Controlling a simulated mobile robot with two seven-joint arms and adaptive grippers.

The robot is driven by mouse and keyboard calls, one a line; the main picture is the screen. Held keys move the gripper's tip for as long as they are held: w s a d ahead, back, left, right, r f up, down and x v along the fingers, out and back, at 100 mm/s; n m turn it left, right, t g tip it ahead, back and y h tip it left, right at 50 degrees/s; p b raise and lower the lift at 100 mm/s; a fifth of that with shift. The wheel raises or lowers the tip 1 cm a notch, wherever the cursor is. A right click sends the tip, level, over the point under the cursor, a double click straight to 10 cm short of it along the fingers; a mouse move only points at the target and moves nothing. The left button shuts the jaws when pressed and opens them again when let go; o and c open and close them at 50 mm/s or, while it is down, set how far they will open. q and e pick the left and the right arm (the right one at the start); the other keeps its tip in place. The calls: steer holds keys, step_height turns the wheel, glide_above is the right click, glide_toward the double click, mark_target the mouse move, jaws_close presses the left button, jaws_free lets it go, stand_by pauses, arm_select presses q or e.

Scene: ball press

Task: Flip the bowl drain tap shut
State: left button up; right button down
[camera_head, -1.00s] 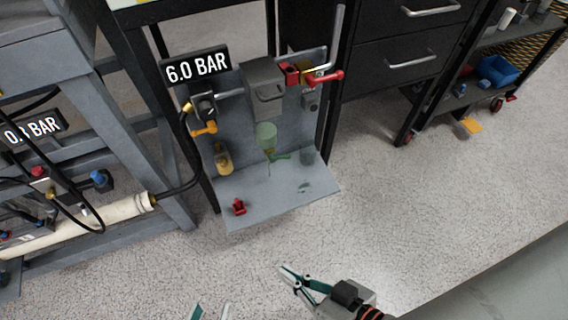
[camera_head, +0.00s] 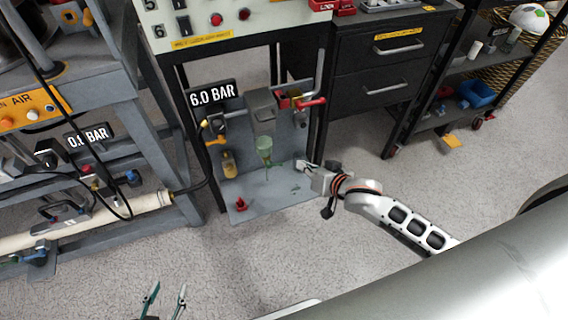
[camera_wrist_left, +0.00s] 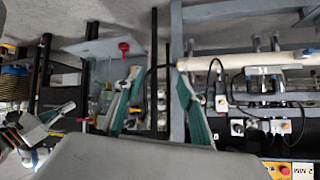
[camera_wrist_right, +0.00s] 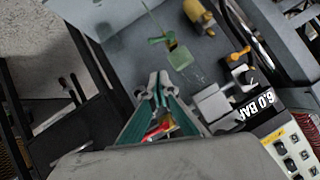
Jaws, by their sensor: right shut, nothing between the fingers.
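The translucent green bowl (camera_head: 264,146) hangs beneath the grey press block (camera_head: 262,104) on the panel. Its green drain tap (camera_head: 274,166) is just under it, with a lever sticking out to the right. In the right wrist view the tap (camera_wrist_right: 160,40) and bowl (camera_wrist_right: 179,58) lie beyond my right fingertips. My right gripper (camera_head: 299,164) is to the right of the tap, shut and empty; its tips (camera_wrist_right: 158,80) appear apart from the tap. My left gripper (camera_head: 166,296) is open and empty, low at the bottom edge; its spread fingers also show in the left wrist view (camera_wrist_left: 157,85).
A red-handled valve (camera_head: 312,103) is above my right gripper. A yellow-capped part (camera_head: 229,164) and an orange-handled valve (camera_head: 215,127) sit left of the bowl. A red piece (camera_head: 242,204) stands on the grey shelf (camera_head: 265,205). Floor in front is clear.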

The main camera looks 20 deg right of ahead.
mark_target(275, 164)
steer(key=shift+a+f, duration=0.1)
arm_select(q)
steer(key=b, duration=0.2)
steer(key=w+d+b, duration=0.1)
steer(key=b, duration=0.2)
steer(key=shift+d+f, duration=0.15)
steer(key=shift+f, duration=0.2)
arm_select(e)
steer(key=s+a+f+x, duration=0.1)
steer(key=f+x, duration=0.1)
steer(key=x, duration=1)
steer(key=shift+f, duration=0.25)
arm_select(q)
steer(key=shift+r+h, duration=0.1)
steer(key=shift+h, duration=0.2)
steer(key=shift+s+f, duration=0.25)
steer(key=shift+f, duration=0.05)
arm_select(e)
steer(key=shift+d+f+m+y, duration=0.1)
steer(key=shift+f+m+y, duration=0.25)
steer(key=shift+m+y, duration=0.2)
steer(key=shift+f, duration=0.1)
